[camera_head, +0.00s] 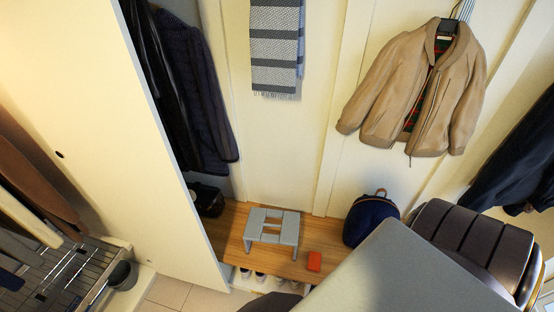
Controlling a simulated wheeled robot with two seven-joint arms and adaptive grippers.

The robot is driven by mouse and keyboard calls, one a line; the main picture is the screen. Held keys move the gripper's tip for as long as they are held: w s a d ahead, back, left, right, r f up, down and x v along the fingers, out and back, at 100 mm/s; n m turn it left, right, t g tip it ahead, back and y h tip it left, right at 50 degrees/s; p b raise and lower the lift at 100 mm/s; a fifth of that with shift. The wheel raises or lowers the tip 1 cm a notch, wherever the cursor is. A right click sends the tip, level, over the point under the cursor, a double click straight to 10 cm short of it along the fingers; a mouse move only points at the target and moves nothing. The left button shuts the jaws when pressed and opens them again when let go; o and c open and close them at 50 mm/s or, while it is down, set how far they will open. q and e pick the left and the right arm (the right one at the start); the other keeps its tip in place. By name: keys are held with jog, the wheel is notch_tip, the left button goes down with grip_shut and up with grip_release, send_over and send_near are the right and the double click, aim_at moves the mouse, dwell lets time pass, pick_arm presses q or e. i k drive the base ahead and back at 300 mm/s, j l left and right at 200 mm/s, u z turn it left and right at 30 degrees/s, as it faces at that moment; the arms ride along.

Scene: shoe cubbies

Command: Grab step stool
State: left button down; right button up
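The step stool (272,228) is small and grey with a slatted top. It stands upright on the wooden bench (232,250), near the middle of the head view. Nothing is touching it that I can see. Neither of my grippers shows clearly in this view. Large grey and dark ribbed forms fill the lower right and cover part of the bench's right side; I cannot make out any fingers there.
A red box (314,261) and a dark blue backpack (371,219) sit right of the stool. Shoes (260,276) stand below the bench front. A tall white panel (150,130) rises at left. A tan jacket (415,90) and striped scarf (276,45) hang behind.

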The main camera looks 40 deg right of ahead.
aim_at(290, 227)
jog(key=z, duration=1.25)
